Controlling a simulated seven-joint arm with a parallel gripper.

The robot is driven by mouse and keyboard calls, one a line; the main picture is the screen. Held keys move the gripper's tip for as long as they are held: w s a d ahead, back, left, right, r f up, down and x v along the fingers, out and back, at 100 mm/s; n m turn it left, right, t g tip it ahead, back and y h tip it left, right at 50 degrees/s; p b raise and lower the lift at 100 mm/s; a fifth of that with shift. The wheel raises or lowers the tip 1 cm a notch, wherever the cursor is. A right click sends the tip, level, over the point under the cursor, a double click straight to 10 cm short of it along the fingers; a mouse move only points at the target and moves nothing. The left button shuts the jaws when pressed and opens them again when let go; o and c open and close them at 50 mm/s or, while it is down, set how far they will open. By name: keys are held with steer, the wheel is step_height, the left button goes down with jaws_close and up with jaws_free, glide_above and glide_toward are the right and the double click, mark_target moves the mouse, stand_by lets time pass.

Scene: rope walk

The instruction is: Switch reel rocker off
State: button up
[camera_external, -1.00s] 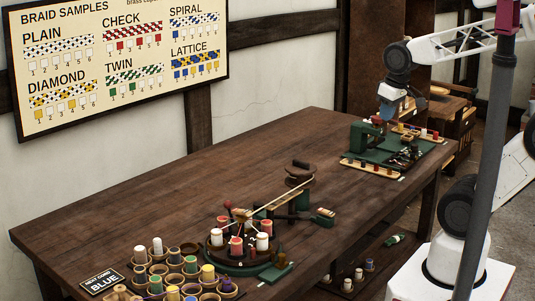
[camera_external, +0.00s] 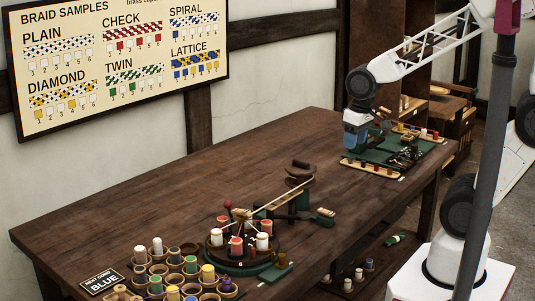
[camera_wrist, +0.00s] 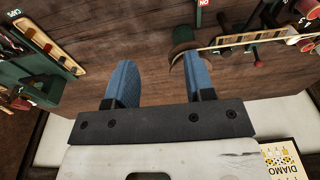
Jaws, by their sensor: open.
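A brown reel (camera_external: 300,172) stands at the far end of the braiding machine (camera_external: 243,252), with a pale cord running between them. A small green switch box (camera_external: 322,214) sits to the right of the reel. In the wrist view, the reel (camera_wrist: 184,50) is partly behind the right finger, and part of the box shows with an ON label (camera_wrist: 204,3) at the top edge. I cannot tell how its rocker is tipped. My gripper (camera_wrist: 157,62) is open and empty. In the external view, my gripper (camera_external: 352,148) is above the green station, right of and beyond the reel.
A green station (camera_external: 385,157) with small trays of pegs (camera_external: 369,168) is at the table's right end. Bobbin cups (camera_external: 185,275) stand at the near end beside a BLUE sign (camera_external: 102,281). The table (camera_external: 190,200) is bare along the wall side. A braid chart (camera_external: 115,65) hangs on the wall.

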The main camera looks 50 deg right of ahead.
steer(key=g, duration=0.1)
glide_above(326, 211)
step_height(326, 211, down, 12)
steer(key=shift+r, duration=0.1)
steer(key=shift+f, duration=3.9)
jaws_close()
